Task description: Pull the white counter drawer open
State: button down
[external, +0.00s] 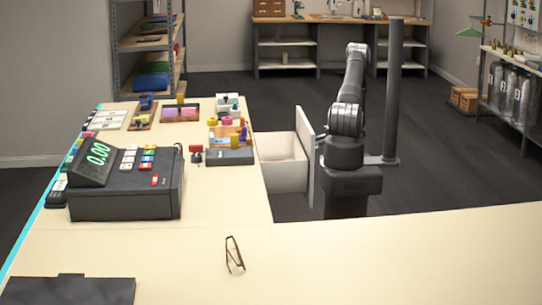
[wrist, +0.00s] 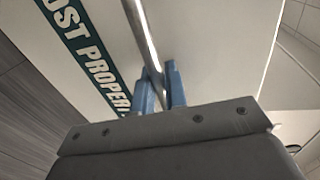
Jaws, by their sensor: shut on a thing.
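The white counter drawer (external: 284,175) stands well out from the side of the counter in the external view, and its open top shows an empty-looking inside. Its white front panel also fills much of the wrist view (wrist: 210,40), with a dark green label (wrist: 88,45) reading "…OST PROPER…". A metal bar handle (wrist: 144,32) runs along that front. My gripper (wrist: 160,82) has its two blue fingers shut on the handle, one on each side. In the external view the gripper and handle are hidden behind the drawer front and my arm.
The pale L-shaped counter (external: 200,240) carries a cash register (external: 125,180), small trays of coloured items and glasses (external: 234,254). A dark post (external: 392,90) stands right beside my arm. Dark open floor (external: 440,150) lies to the right.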

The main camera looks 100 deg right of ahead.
jog(key=shift+f+v, duration=0.2)
jog(key=shift+v, duration=0.9)
jog(key=c, duration=1.6)
grip_release()
jog(key=shift+o, duration=0.2)
jog(key=v, duration=1.7)
jog(key=shift+s, duration=0.2)
jog(key=x, duration=1.7)
jog(key=shift+w, duration=0.3)
jog(key=shift+s, duration=0.1)
